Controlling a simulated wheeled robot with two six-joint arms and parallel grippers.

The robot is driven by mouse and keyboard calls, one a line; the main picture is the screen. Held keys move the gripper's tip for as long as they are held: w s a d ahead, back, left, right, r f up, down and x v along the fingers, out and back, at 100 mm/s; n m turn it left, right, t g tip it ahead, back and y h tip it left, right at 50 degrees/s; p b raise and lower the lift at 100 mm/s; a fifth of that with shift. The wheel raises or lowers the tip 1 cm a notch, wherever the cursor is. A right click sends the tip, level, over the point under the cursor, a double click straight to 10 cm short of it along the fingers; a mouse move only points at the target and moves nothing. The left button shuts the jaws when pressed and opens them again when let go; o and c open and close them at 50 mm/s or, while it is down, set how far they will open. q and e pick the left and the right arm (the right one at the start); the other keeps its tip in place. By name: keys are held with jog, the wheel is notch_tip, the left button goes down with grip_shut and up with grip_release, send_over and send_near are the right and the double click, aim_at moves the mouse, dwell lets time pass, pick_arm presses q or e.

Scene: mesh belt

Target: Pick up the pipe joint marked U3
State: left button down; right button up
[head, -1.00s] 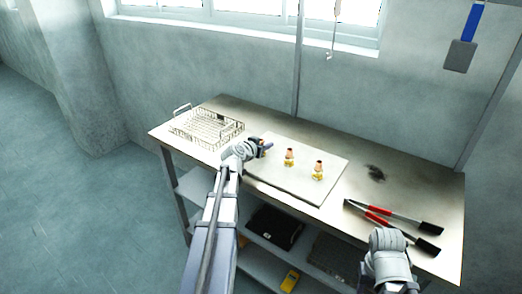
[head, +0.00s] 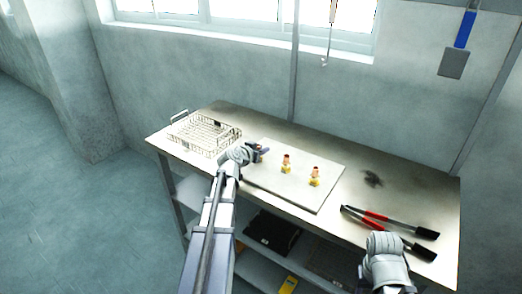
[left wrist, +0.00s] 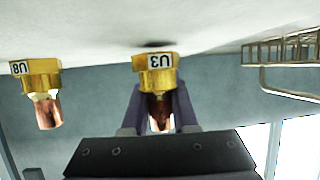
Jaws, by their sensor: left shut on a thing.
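The pipe joint marked U3 (left wrist: 155,75) has a brass body and a copper end. In the left wrist view it sits between the two fingers of my left gripper (left wrist: 160,112), which is shut on its copper end. The brass part is close to the pale board; I cannot tell whether it touches. In the head view my left gripper (head: 258,152) is at the board's left part and hides this joint. A joint marked U8 (left wrist: 42,92) stands beside it in the left wrist view. My right gripper's fingers do not show in the head view.
Two more brass-and-copper joints (head: 286,164) (head: 314,176) stand on the pale board (head: 296,192). A wire basket (head: 205,134) is at the table's left end. Red-and-black handled tools (head: 390,220) lie at the right. The table between board and tools is clear.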

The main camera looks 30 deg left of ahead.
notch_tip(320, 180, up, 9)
jog(key=p, duration=0.8)
